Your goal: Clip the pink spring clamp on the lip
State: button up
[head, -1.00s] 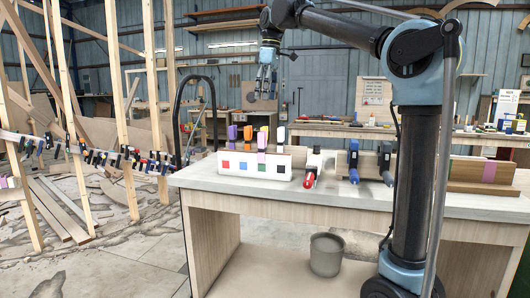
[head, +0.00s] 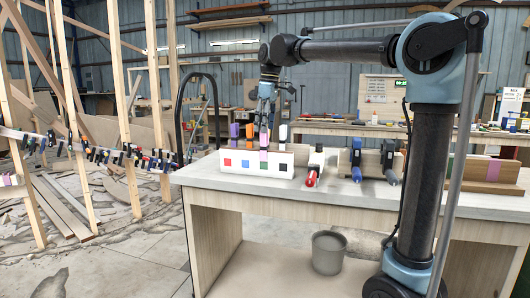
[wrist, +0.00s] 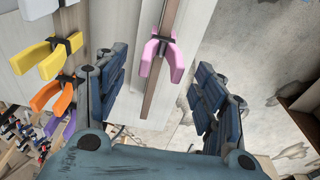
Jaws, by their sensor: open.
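The pink spring clamp (wrist: 160,58) stands on a thin brown strip (wrist: 150,105) in the wrist view, its arms straddling the strip. In the head view the clamp (head: 263,140) is upright at the white box (head: 236,170) on the bench, above the green square. My gripper (wrist: 160,100) is open and empty, with one blue-grey padded finger on each side of the strip. The clamp lies further up the picture, between the finger lines. In the head view my gripper (head: 265,118) points down just above the clamps. A curved strip (head: 110,156) with several clamps crosses the studs at left; I cannot tell which edge is the lip.
Orange (wrist: 58,93), yellow (wrist: 38,60) and white (wrist: 55,25) clamps stand close to the left finger. On the bench, a red-tipped clamp (head: 312,175), blue clamps (head: 356,160) and a wooden block (head: 470,170) stand to the right. A bucket (head: 328,252) is below.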

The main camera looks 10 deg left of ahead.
aim_at(264, 137)
jog(key=shift+f, duration=2.55)
jog(key=c, duration=1.4)
